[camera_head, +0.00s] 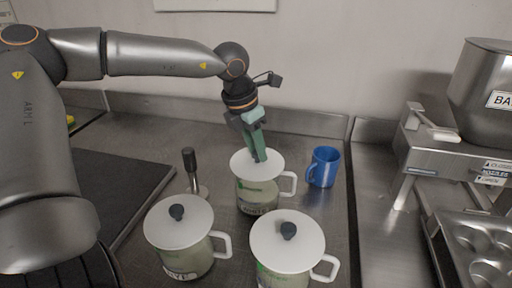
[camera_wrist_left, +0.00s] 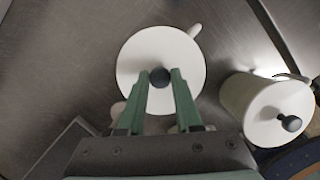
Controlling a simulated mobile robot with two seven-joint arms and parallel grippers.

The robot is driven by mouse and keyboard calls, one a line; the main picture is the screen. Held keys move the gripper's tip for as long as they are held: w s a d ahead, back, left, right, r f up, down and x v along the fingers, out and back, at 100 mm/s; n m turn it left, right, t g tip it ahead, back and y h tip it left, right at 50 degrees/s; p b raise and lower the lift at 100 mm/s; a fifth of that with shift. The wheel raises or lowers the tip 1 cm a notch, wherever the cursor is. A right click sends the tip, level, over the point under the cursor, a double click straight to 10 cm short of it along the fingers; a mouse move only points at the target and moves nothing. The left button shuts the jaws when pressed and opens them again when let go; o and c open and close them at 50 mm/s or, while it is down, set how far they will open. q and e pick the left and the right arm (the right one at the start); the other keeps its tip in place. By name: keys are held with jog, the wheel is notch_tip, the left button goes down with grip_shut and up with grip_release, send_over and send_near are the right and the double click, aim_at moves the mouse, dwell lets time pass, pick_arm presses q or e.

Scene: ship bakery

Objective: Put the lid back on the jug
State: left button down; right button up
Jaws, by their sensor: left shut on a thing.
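The back jug (camera_head: 259,200) is clear with a white handle and stands on the steel counter. A round white lid (camera_head: 243,163) is level over its top, at the rim; I cannot tell whether it is fully seated. My left gripper (camera_head: 259,158) points down from above, its green fingers shut on the lid's dark knob. In the left wrist view the lid (camera_wrist_left: 135,62) fills the middle, with the knob (camera_wrist_left: 159,77) between the fingertips (camera_wrist_left: 160,75). A white handle (camera_wrist_left: 194,30) sticks out past the lid's edge. My right gripper is in neither view.
Two similar lidded jugs stand in front, at left (camera_head: 186,260) and right (camera_head: 285,262). A blue mug (camera_head: 323,167) is right of the back jug. A black-handled tool (camera_head: 190,162) stands to its left. A muffin tin (camera_head: 483,250) is at far right.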

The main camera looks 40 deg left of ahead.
pick_arm(q)
jog(key=shift+c, duration=0.2)
grip_release()
dwell(0.4)
jog(key=shift+r, duration=0.1)
jog(key=shift+r+p, duration=2.1)
jog(key=shift+r, duration=1.35)
